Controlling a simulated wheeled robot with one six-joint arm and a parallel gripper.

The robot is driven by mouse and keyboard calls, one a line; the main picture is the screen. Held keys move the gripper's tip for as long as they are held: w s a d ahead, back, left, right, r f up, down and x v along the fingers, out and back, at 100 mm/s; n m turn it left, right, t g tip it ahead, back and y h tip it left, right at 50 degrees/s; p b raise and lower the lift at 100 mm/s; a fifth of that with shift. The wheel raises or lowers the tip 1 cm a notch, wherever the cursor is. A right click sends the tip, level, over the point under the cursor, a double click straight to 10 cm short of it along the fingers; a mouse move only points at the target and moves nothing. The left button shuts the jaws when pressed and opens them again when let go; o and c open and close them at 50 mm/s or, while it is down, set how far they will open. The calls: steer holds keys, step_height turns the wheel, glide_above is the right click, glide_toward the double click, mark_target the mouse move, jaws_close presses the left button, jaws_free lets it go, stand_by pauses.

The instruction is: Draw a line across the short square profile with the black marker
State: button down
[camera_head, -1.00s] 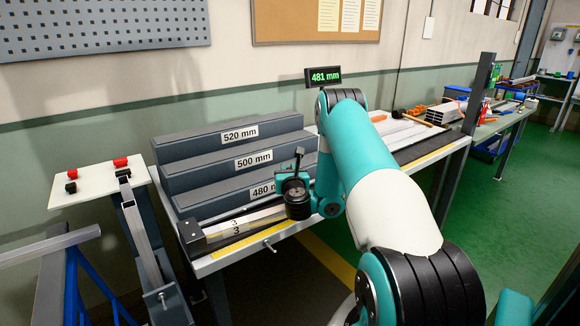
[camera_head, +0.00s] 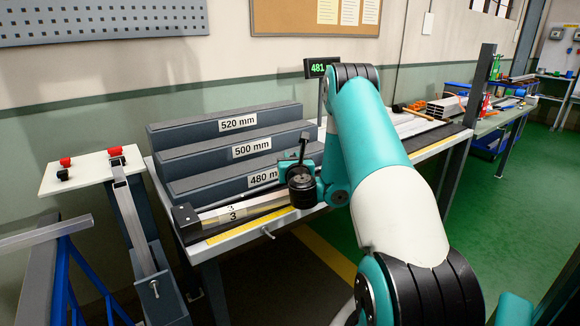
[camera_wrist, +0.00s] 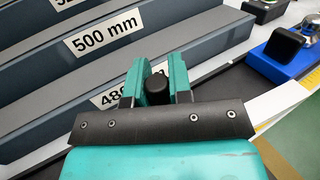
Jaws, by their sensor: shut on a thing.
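My gripper (camera_head: 304,168) is over the front bench, at the right end of the visible part of a pale metal profile. In the wrist view, its teal fingers (camera_wrist: 158,82) are shut on the black marker (camera_wrist: 157,87), seen end-on as a dark round cap. In the head view the marker (camera_head: 303,147) stands up as a thin dark stick above the fingers. The square profile (camera_head: 262,205) lies along the bench against a black end block (camera_head: 186,216). The marker's tip is hidden behind my wrist, so I cannot tell whether it touches the profile.
Grey stepped blocks (camera_head: 178,143) labelled 520, 500 and 480 mm stand behind the profile. A small display (camera_head: 317,68) is partly covered by my arm. A white panel with red and black buttons (camera_head: 85,175) is at left. A blue fixture (camera_wrist: 284,60) shows in the wrist view.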

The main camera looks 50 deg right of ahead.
steer(key=shift+s+a+f, duration=0.1)
steer(key=shift+s+f, duration=0.05)
steer(key=shift+f, duration=0.15)
step_height(320, 180, up, 8)
steer(key=p, duration=0.8)
steer(key=shift+r, duration=0.15)
